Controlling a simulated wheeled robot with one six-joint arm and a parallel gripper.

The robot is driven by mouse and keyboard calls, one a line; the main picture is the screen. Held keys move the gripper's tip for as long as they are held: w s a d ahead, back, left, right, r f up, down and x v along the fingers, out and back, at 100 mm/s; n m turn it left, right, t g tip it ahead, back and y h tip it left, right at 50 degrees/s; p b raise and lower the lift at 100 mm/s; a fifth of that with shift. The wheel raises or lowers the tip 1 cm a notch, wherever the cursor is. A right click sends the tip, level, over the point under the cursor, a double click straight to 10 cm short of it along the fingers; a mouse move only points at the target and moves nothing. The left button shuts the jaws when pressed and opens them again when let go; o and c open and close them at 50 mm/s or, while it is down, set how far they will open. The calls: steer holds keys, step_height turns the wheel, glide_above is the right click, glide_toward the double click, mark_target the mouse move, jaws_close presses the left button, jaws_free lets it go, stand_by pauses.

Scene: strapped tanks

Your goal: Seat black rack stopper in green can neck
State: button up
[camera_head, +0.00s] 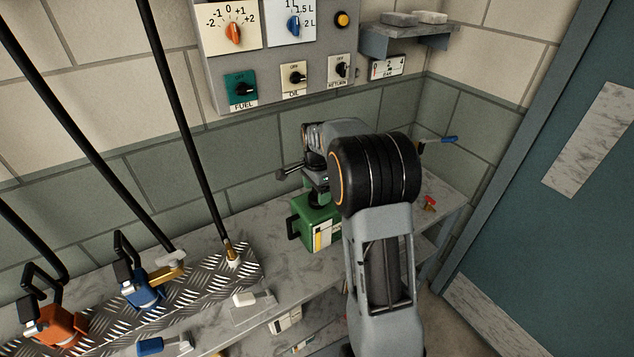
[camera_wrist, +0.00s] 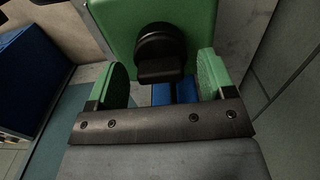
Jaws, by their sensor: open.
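The green can (camera_head: 303,226) stands on the grey stone-like bench with a label on its front. A black stopper (camera_wrist: 160,50) with a flat grip tab is at the can's neck; how deep it sits I cannot tell. The can's green body (camera_wrist: 118,22) fills the top of the wrist view. My gripper (camera_wrist: 165,76) is open, its two green-padded fingers apart on either side of the stopper's tab, with no visible grip on it. In the head view my gripper (camera_head: 316,180) is just above the can, partly hidden by my wrist.
A ribbed metal plate (camera_head: 205,285) at left carries an orange nozzle (camera_head: 52,325) and a blue nozzle (camera_head: 138,288) on hoses. A control panel (camera_head: 270,60) hangs on the wall behind. A small red tap (camera_head: 430,203) lies right of my arm.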

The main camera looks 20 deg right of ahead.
step_height(320, 180, up, 14)
steer(key=shift+f, duration=0.15)
stand_by(0.3)
stand_by(0.4)
steer(key=s+a+f+n+t, duration=0.1)
steer(key=s+a+f+n, duration=0.1)
steer(key=s+n, duration=0.3)
steer(key=s+a+f+n+t, duration=0.1)
steer(key=s+a+f+n, duration=0.1)
steer(key=s+a+n, duration=0.3)
steer(key=s+a+f+n+t, duration=0.1)
steer(key=s+n, duration=0.5)
steer(key=s, duration=0.6)
steer(key=shift+a+f+n+t, duration=0.35)
steer(key=shift+a+f, duration=0.45)
steer(key=shift+a, duration=0.35)
